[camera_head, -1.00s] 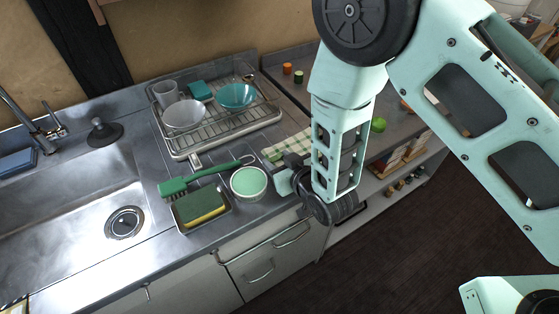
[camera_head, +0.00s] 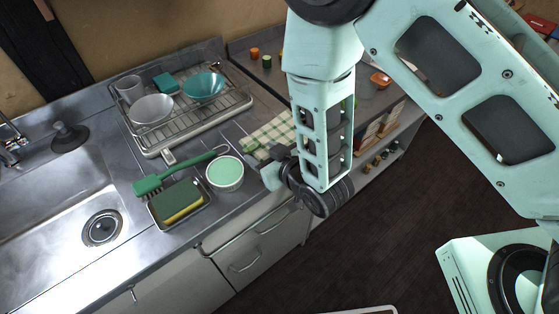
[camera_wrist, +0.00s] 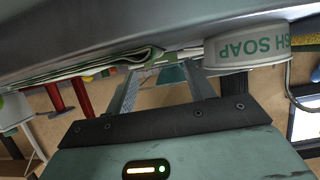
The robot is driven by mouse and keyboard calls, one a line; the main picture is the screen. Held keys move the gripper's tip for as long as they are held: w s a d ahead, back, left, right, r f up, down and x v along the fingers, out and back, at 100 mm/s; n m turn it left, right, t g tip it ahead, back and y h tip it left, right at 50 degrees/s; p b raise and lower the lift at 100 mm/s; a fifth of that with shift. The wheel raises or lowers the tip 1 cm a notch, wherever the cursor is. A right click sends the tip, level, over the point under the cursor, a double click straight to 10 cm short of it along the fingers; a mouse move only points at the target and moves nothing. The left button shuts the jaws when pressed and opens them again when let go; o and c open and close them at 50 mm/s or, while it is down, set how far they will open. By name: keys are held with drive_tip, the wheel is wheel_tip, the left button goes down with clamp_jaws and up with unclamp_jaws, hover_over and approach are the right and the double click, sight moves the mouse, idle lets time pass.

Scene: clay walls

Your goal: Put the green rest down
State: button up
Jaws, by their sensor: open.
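A small green piece (camera_head: 250,144), probably the green rest, shows on the counter beside the checked cloth, partly hidden by my gripper (camera_head: 270,168). In the wrist view a teal-green piece (camera_wrist: 172,74) shows between and beyond my spread fingers (camera_wrist: 163,70). I cannot tell whether it touches them. My gripper is open, low at the counter's front edge, just right of the white tub of green soap (camera_head: 225,173). The tub, lettered SOAP, also shows in the wrist view (camera_wrist: 245,52), close to one finger.
The green-and-white checked cloth (camera_head: 272,130) lies behind my gripper. A green brush (camera_head: 180,172) and a sponge in a tray (camera_head: 178,204) lie left of the tub. The dish rack (camera_head: 205,125) stands behind, the sink (camera_head: 50,200) at left.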

drive_tip(key=p+v, duration=0.1)
drive_tip(key=v, duration=0.6)
drive_tip(key=shift+s+r, duration=0.25)
drive_tip(key=shift+r, duration=0.1)
